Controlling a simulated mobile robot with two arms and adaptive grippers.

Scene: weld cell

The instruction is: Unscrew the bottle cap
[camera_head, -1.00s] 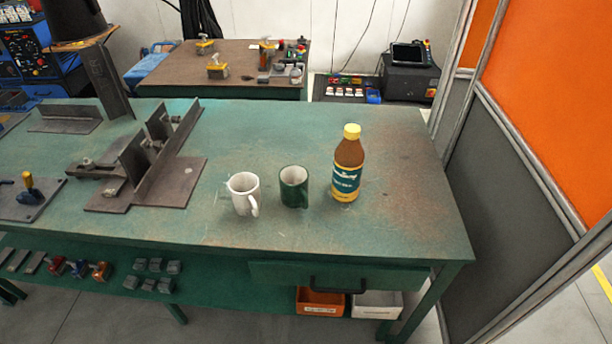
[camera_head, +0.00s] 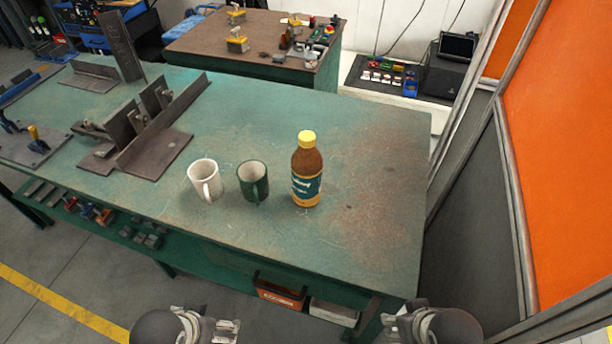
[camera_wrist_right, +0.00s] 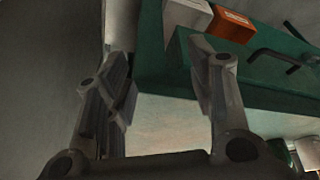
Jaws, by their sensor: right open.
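The bottle (camera_head: 306,172) stands upright on the green workbench (camera_head: 330,225), brown with a teal label. Its yellow cap (camera_head: 307,139) is on top. My right gripper (camera_head: 392,325) is at the bottom edge of the head view, in front of the bench and well apart from the bottle. In the right wrist view its two fingers (camera_wrist_right: 165,75) are spread with nothing between them. My left gripper (camera_head: 232,328) is at the bottom left of the head view, also apart from the bottle. Its fingers are too small and cut off to judge.
A white mug (camera_head: 204,180) and a green mug (camera_head: 252,181) stand left of the bottle. Welded steel plates (camera_head: 150,140) lie farther left. An orange bin (camera_head: 282,293) and a white bin (camera_head: 334,312) sit under the bench. The bench right of the bottle is clear.

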